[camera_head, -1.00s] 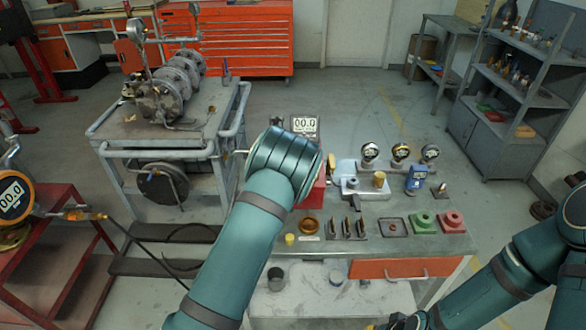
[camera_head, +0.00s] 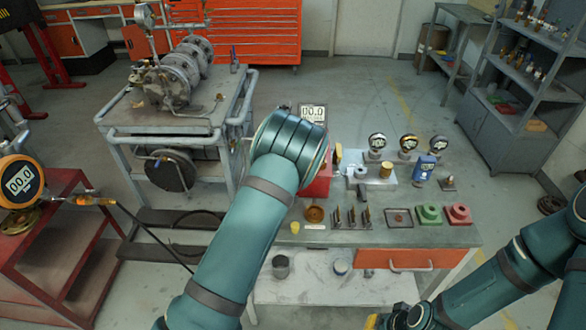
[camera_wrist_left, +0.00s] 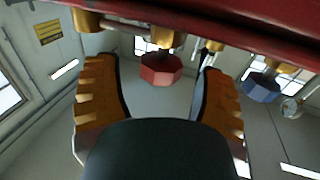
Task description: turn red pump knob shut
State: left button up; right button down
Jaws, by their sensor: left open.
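The red knob (camera_wrist_left: 161,69), faceted, shows in the left wrist view, hanging below brass fittings under a dark red edge. My left gripper (camera_wrist_left: 160,95) is open, its two orange fingers left and right of the red knob in that picture. I cannot tell any contact, and the space between them looks empty. In the head view my left arm hides its gripper and the knob; part of a red box (camera_head: 318,186) shows beside the arm. My right gripper (camera_head: 375,321) shows only as an orange bit at the bottom edge.
A blue knob (camera_wrist_left: 262,88) hangs to the right of the red one in the wrist view. The workbench (camera_head: 440,237) carries several gauges, a blue device (camera_head: 423,168), and green and red blocks. A grey cart (camera_head: 165,142) stands left, a red stand (camera_head: 75,235) further left.

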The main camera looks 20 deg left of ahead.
pick_arm(q)
jog(key=s, duration=1.1)
